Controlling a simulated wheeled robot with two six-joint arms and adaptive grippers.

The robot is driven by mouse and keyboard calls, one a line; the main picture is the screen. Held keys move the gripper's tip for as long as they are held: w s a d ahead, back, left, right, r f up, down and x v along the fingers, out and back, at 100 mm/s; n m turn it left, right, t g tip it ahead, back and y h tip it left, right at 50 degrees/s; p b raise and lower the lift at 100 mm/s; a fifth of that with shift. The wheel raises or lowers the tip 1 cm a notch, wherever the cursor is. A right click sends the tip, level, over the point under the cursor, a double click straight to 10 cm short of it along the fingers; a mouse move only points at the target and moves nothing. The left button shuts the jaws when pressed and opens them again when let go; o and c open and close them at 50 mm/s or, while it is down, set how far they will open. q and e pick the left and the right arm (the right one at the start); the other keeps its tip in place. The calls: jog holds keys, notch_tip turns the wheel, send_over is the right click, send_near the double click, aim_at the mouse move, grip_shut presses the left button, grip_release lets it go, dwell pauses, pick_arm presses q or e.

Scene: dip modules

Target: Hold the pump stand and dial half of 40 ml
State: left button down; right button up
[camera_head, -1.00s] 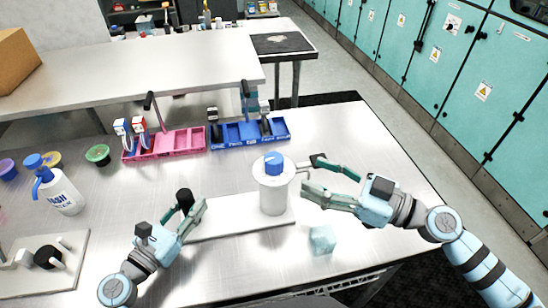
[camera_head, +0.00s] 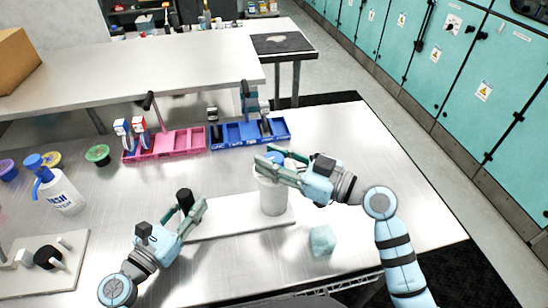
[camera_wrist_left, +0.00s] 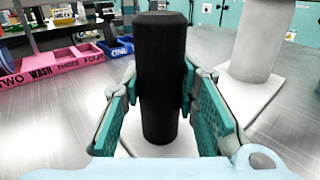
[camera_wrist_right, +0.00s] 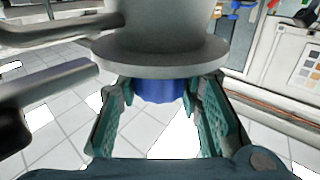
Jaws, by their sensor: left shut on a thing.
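The pump stand has a white base plate (camera_head: 225,224), a white cylinder (camera_head: 272,196) at its right end and a black post (camera_head: 185,196) at its left end. My left gripper (camera_head: 186,208) is shut on the black post, which stands upright between its fingers (camera_wrist_left: 160,100). A blue dial (camera_wrist_right: 160,90) is on the cylinder's top and is partly hidden by my right fingers in the head view. My right gripper (camera_head: 266,163) is open, with one finger on each side of the dial. I cannot tell whether they touch it. The scale is not readable.
A small pale blue cube (camera_head: 321,240) lies right of the stand. Pink (camera_head: 172,146) and blue (camera_head: 245,140) trays stand behind. A wash bottle (camera_head: 62,192) and another white plate (camera_head: 40,280) are at the left. The table's right side is clear.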

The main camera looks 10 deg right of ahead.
aim_at(280, 165)
jog(key=c, duration=0.4)
jog(key=m+t+h, duration=0.4)
jog(key=h, duration=0.1)
jog(key=o, duration=1.2)
jog(key=v, duration=0.7)
jog(key=shift+s+d, duration=0.1)
jog(key=shift+s, duration=0.25)
jog(key=shift+w, duration=0.1)
